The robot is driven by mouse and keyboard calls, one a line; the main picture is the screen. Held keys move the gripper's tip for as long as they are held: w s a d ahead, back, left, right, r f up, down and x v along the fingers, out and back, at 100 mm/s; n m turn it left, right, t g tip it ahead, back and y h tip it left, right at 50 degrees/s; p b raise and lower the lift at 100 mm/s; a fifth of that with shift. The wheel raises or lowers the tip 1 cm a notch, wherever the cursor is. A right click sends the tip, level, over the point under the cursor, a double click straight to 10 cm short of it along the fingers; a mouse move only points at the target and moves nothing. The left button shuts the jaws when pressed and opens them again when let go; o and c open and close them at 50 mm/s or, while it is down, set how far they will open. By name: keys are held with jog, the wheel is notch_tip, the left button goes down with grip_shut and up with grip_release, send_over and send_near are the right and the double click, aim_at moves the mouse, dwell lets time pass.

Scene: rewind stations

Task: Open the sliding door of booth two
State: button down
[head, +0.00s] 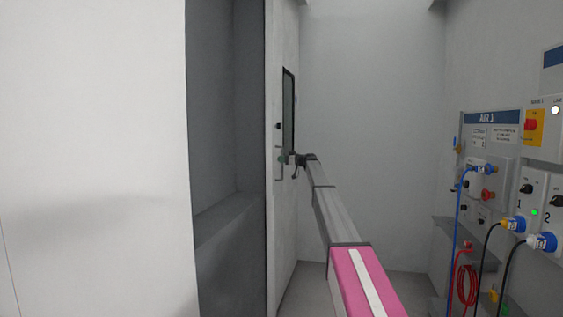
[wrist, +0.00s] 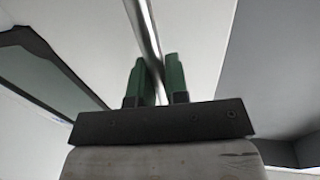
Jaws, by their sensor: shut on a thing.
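The sliding door (head: 284,220) is a pale panel seen at a steep angle in the head view, with a dark-framed window (head: 289,108) in it. A dark gap (head: 228,150) lies to its left. A metal bar handle (head: 279,163) stands upright on the door. My gripper (head: 290,159) is at the handle at the end of my outstretched arm. In the wrist view my gripper (wrist: 160,80) has its green fingers on both sides of the handle bar (wrist: 146,32), shut on it. The window (wrist: 45,75) shows at left there.
A panel marked AIR 1 (head: 493,118) is on the right wall, with knobs, plugs and blue, black and red hoses or cables (head: 467,285) hanging below. A plain white surface (head: 95,150) fills the left. Some floor (head: 310,285) shows below my arm.

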jog(key=shift+w+d, duration=0.1)
jog(key=shift+w, duration=0.1)
jog(key=c, duration=1.1)
grip_release()
jog(key=shift+c, duration=0.2)
jog(key=v, duration=1)
jog(key=shift+s+d, duration=0.25)
jog(key=shift+d, duration=0.05)
